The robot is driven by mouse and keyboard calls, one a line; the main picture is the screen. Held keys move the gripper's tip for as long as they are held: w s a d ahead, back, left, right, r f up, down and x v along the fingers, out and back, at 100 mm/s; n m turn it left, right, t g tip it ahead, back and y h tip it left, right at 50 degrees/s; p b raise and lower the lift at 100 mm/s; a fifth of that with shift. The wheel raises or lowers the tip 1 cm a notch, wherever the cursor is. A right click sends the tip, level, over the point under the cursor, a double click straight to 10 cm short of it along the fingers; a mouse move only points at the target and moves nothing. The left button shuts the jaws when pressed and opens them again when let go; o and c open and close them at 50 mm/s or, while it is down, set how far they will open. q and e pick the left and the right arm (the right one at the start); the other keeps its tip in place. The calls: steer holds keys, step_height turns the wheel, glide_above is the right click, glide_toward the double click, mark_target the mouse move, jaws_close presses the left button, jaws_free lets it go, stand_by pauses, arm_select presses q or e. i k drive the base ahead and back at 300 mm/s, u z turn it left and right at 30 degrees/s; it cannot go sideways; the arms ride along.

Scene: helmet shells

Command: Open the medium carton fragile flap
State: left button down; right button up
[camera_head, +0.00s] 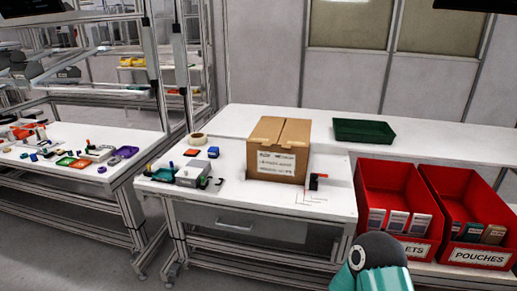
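The medium carton (277,166) is a brown cardboard box standing upright on the white workbench. Its top looks closed, with a dark seam running from front to back between two top panels. A white printed label is on its front face; the text is too small to read. Short tan strips show near the front top edge. Neither of my grippers is in view. A teal and black link of my own arm shows at the bottom edge, right of centre, well apart from the carton.
Behind is a dark green tray (363,131). Right are two red bins (368,172) (451,181). A cluttered table (75,186) stands left.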

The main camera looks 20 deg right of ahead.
mark_target(267, 130)
steer(key=u, duration=0.1)
steer(key=i, duration=1)
steer(key=z, duration=0.1)
